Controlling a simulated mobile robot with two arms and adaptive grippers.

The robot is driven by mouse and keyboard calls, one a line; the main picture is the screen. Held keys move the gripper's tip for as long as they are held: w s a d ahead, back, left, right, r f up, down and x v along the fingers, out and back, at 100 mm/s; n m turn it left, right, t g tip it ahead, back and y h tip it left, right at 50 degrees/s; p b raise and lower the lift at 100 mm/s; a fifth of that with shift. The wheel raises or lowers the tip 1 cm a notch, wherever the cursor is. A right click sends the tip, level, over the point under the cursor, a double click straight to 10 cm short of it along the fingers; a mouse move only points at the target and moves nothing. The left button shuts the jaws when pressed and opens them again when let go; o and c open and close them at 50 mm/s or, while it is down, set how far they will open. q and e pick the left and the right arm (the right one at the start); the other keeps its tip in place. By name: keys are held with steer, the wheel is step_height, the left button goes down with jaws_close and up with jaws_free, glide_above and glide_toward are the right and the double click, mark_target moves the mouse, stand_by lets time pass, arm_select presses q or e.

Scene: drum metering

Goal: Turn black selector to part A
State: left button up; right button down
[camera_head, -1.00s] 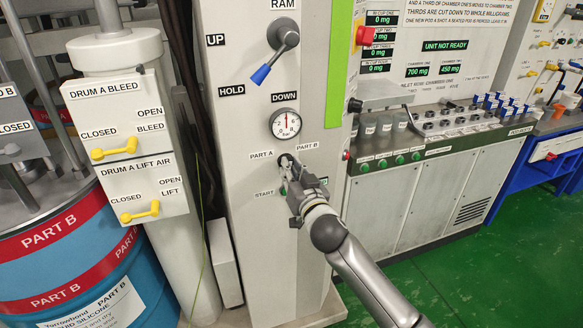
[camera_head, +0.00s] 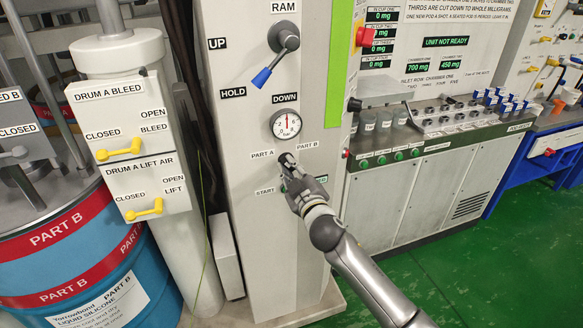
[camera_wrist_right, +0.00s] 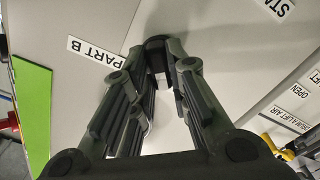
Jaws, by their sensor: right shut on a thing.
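The black selector (camera_head: 285,157) is on the grey column, between the PART A label (camera_head: 262,154) and the PART B label (camera_head: 307,145). My right gripper (camera_head: 288,165) reaches it from below right and is shut on it, covering most of it. In the right wrist view the dark end of the selector (camera_wrist_right: 156,44) shows between the fingertips (camera_wrist_right: 158,68), with the PART B label (camera_wrist_right: 96,50) to the left. The exact angle of the selector is hard to tell. My left gripper is not in view.
A pressure gauge (camera_head: 286,125) and a blue-tipped ram lever (camera_head: 272,68) are above the selector. A START label (camera_head: 265,191) is just below it, partly beside my gripper. Yellow-handled valve boxes (camera_head: 130,145) stand at left, and a dosing bench (camera_head: 430,140) at right.

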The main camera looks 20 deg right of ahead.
steer(key=shift+n, duration=0.7)
steer(key=c, duration=1.4)
jaws_free()
steer(key=s, duration=1.2)
steer(key=shift+d, duration=0.2)
